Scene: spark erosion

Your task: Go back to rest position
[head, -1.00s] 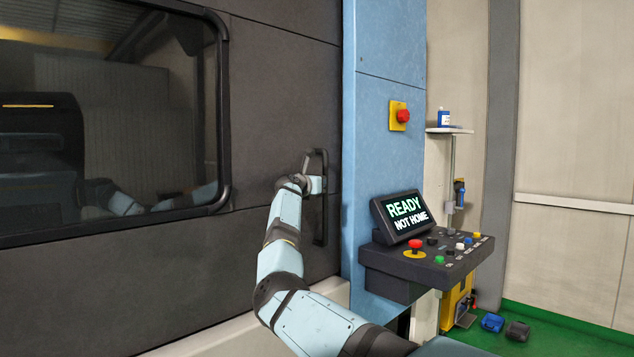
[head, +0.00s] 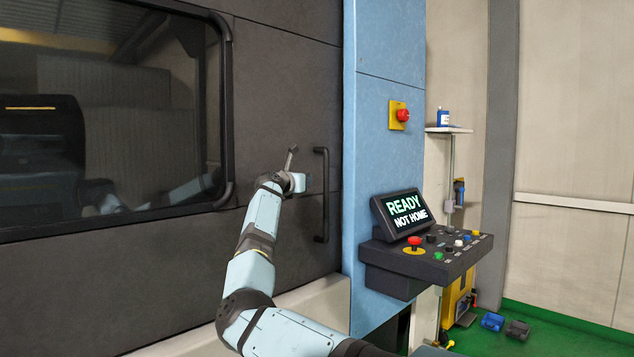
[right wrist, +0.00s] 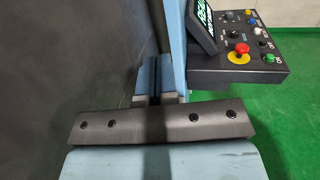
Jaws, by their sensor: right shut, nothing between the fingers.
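My right arm reaches up from the bottom of the head view to my right gripper (head: 292,157), which is in front of the dark machine door (head: 275,80). The gripper is shut and empty. It is just left of the vertical black door handle (head: 322,195) and looks apart from it. In the right wrist view the light-blue fingers (right wrist: 153,78) are together, beyond a dark crosspiece. My left gripper is not in view.
A control panel (head: 432,262) juts out right of the blue column (head: 372,150); its screen (head: 402,214) reads "READY NOT HOME". A red emergency button (head: 402,115) is on the column. A small shelf (head: 448,130) holds a blue bottle. Green floor lies lower right.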

